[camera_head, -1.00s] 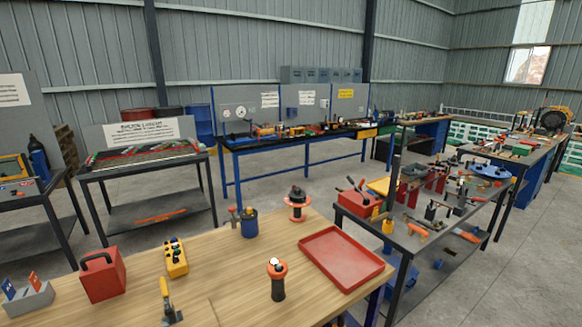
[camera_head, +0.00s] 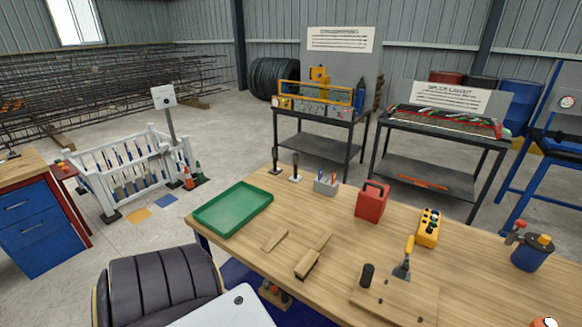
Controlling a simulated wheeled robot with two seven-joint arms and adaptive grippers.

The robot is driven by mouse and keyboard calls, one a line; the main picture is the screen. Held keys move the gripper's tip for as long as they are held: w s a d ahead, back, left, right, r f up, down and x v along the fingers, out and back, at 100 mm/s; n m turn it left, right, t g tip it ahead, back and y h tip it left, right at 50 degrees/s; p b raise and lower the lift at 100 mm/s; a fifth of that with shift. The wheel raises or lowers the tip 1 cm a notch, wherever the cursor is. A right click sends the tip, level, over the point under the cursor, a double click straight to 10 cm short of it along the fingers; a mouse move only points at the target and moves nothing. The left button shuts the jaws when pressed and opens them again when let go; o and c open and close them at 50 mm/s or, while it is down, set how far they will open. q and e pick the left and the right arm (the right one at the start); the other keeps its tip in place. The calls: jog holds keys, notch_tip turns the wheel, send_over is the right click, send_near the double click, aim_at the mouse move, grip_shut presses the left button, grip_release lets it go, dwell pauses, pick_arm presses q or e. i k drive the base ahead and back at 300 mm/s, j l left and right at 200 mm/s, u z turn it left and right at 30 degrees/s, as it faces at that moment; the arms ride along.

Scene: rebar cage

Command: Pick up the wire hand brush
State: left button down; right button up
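On the wooden table (camera_head: 345,225) lie several small wooden pieces. A wooden block-like piece with a darker side (camera_head: 307,264) lies near the front edge and may be the wire hand brush; bristles are too small to tell. A flat wooden piece (camera_head: 274,239) lies to its left, and another (camera_head: 322,240) just behind it. Neither of my grippers shows in the head view.
A green tray (camera_head: 234,209) is at the table's left end. A grey holder (camera_head: 326,184), red box (camera_head: 372,201), yellow control box (camera_head: 428,227), wooden board (camera_head: 393,300) with a trowel (camera_head: 404,262), and blue pot (camera_head: 531,253) stand around. A dark padded shape (camera_head: 165,283) is in front.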

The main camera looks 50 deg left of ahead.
aim_at(306, 267)
jog(key=u, duration=1.5)
